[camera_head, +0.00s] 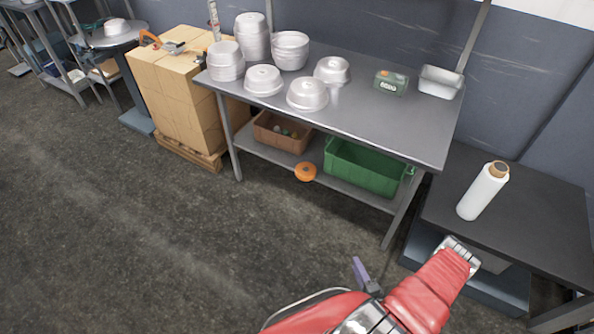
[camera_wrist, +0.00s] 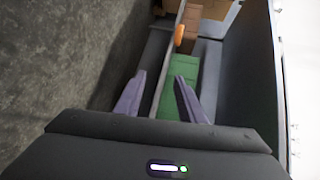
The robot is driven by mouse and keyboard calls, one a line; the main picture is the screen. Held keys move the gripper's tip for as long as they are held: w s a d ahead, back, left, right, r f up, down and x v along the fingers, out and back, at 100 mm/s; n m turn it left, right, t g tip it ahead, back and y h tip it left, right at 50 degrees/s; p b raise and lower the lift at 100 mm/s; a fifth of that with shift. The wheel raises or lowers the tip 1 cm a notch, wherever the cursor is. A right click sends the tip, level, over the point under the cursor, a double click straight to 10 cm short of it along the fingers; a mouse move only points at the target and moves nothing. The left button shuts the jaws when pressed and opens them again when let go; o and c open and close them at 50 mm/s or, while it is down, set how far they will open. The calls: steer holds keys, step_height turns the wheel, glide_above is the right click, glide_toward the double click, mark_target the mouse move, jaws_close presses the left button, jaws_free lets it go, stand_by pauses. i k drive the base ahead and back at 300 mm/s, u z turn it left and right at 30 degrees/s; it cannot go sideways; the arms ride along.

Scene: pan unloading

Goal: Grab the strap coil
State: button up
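The strap coil, an orange ring-shaped roll (camera_head: 305,172), is at the front edge of the lower shelf (camera_head: 262,153) in the head view. It sits between a brown crate and a green crate. It also shows as a small orange shape in the wrist view (camera_wrist: 179,35), beyond my fingers. My gripper (camera_wrist: 160,76) is open in the wrist view, its two purple fingers apart with nothing held between them. In the head view one purple finger (camera_head: 359,270) shows in front of the table, well short of the coil. The other finger cannot be made out there.
The brown crate (camera_head: 272,141) and green crate (camera_head: 352,181) flank the coil under the metal table (camera_head: 400,131). Metal pans (camera_head: 307,94) stand on top. A table leg (camera_head: 408,208) stands at the right. The floor in front is clear.

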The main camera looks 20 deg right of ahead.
mark_target(306, 172)
steer(key=z, duration=0.05)
steer(key=i, duration=1.3)
